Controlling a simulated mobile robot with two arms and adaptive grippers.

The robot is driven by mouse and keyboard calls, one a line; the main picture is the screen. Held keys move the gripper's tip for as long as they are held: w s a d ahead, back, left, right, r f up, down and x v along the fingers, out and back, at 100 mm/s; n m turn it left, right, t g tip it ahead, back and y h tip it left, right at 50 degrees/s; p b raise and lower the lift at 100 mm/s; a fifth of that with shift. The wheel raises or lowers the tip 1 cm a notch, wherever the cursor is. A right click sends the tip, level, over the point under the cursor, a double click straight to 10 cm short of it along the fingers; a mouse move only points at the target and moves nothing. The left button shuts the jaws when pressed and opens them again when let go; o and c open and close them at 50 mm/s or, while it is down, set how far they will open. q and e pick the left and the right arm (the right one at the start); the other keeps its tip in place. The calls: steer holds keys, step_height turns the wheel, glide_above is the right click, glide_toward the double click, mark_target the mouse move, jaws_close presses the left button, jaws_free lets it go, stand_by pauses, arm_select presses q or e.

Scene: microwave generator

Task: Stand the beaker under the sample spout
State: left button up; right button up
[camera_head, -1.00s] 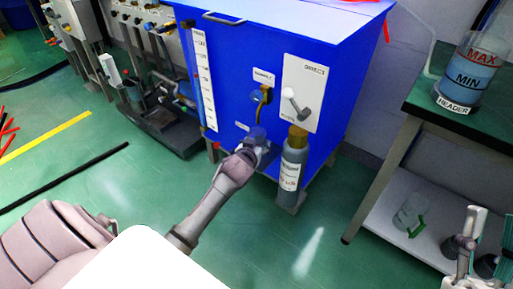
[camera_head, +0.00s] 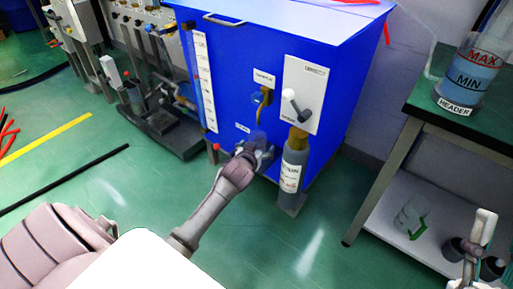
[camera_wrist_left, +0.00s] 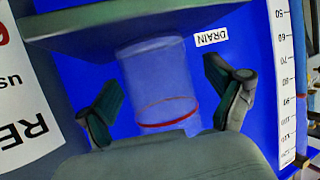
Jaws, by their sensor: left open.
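A clear, blue-tinted beaker (camera_wrist_left: 158,80) with a red ring is between the fingers of my left gripper (camera_wrist_left: 163,76) in the left wrist view, which looks upside down. The fingers are spread, with gaps on both sides. The beaker's far end meets a grey-green surface (camera_wrist_left: 90,30). In the head view my left gripper (camera_head: 260,153) is low at the blue cabinet's front, and the beaker (camera_head: 257,137) shows faintly there. A brass bent spout (camera_head: 265,98) is above it. My right gripper (camera_head: 478,245) is partly visible at the lower right; its opening is unclear.
The blue cabinet (camera_head: 230,80) carries a white panel with a lever (camera_head: 295,100). A grey labelled bottle (camera_head: 292,165) is close to the right of my left gripper. A bench (camera_head: 440,115) at right holds a header vessel (camera_head: 468,75).

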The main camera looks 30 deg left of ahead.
arm_select(q)
steer(key=shift+r, duration=0.15)
steer(key=shift+s, duration=0.15)
steer(key=p+v, duration=0.2)
steer(key=v, duration=0.3)
steer(key=shift+s+d+r+p, duration=0.1)
steer(key=shift+s+r+p, duration=0.1)
steer(key=shift+r+p, duration=0.1)
steer(key=s+d+r+m+t+h+p, duration=0.1)
steer(key=s+d+r+m+h, duration=0.2)
steer(key=s+d+r, duration=0.4)
steer(key=s+d+r+m+t+h, duration=0.1)
steer(key=s+d+r+m+h, duration=0.2)
steer(key=s+d+r, duration=0.4)
steer(key=d+h, duration=0.1)
steer(key=d, duration=0.6)
steer(key=shift+s+r+h+p, duration=0.2)
steer(key=shift+h+p, duration=0.1)
steer(key=shift+p, duration=0.1)
arm_select(e)
steer(key=w+d+f+g+h, duration=0.1)
steer(key=w+f+g+h, duration=0.3)
steer(key=f+g, duration=0.7)
step_height(320, 180, down, 5)
steer(key=shift+d+r, duration=0.1)
steer(key=shift+d, duration=0.05)
steer(key=shift+w, duration=0.1)
